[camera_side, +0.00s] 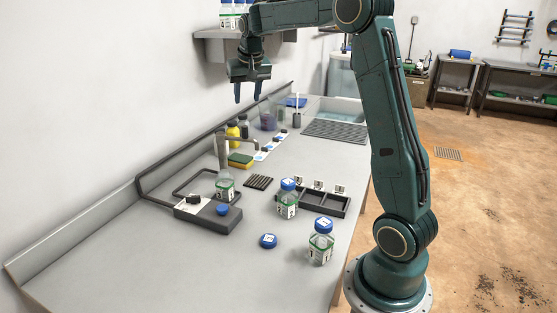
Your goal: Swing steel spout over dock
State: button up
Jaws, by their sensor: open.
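A steel spout (222,150) stands toward the wall side of the bench, a slim grey upright with a short arm at the top. An uncapped clear bottle (225,186) with a green and white label stands at the block, below the spout. Whether the spout's outlet is over the bottle is too small to tell. My gripper (248,92) is open and empty, pointing down, well above the bench and beyond the spout.
Two blue-capped bottles (320,244) (288,200), a loose blue cap (268,241) and a dark divided tray (326,202) stand toward the front edge. A sponge (240,160) and several bottles lie behind. A wall shelf (215,34) is near my gripper.

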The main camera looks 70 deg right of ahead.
aim_at(245, 127)
jog(key=x, duration=1.3)
jog(key=shift+f, duration=0.1)
grip_shut()
